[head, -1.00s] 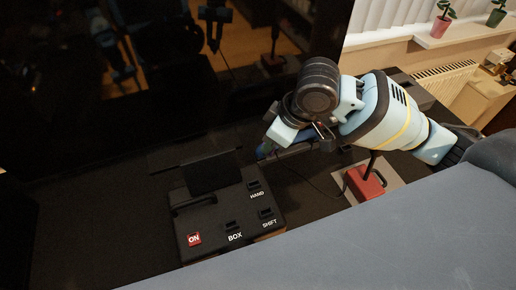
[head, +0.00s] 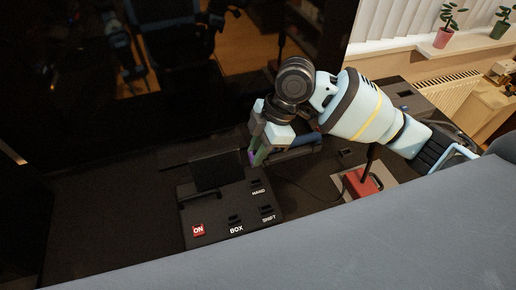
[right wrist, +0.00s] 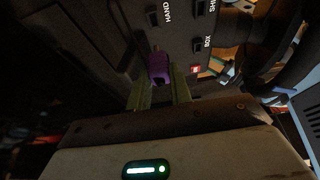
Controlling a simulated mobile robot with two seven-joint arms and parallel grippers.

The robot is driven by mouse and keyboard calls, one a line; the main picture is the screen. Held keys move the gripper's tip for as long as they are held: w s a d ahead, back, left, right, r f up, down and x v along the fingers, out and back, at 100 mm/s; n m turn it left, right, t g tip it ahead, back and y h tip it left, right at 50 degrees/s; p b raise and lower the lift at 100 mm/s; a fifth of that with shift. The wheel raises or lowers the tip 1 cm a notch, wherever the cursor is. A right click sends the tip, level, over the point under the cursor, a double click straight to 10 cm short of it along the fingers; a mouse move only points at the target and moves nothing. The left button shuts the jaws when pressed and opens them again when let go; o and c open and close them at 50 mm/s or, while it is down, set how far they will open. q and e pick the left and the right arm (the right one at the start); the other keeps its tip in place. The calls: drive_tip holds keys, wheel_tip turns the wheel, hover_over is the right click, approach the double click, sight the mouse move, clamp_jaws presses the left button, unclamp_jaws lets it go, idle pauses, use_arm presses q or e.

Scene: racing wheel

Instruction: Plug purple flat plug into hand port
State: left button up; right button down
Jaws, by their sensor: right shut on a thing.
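My right gripper (head: 256,156) is shut on the purple plug (right wrist: 159,69), which sits between its two fingertips in the right wrist view. In the head view only a bit of purple shows at the fingertips. They are above the far edge of the black control box (head: 214,221). The hand port (head: 256,183) is on the box's upper right, just below the gripper in the picture. In the right wrist view the hand port (right wrist: 153,17) lies beyond the plug, which looks apart from it. My left gripper is not in view.
The box also has a shift port (head: 266,209), a box port (head: 234,219) and a red ON button (head: 198,230). A red shifter base (head: 362,183) stands to the right, with a thin cable on the dark desk. A large dark screen (head: 150,70) stands behind. A grey surface fills the front.

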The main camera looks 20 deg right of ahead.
drive_tip(key=shift+f+b, duration=0.65)
drive_tip(key=shift+f, duration=2.25)
use_arm(q)
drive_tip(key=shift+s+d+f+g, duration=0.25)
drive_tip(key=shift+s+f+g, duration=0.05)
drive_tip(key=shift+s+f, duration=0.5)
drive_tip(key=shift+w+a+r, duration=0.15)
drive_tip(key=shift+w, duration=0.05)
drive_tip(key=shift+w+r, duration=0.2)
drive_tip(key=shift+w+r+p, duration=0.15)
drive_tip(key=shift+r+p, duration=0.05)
drive_tip(key=shift+p, duration=0.15)
use_arm(e)
drive_tip(key=shift+r, duration=0.1)
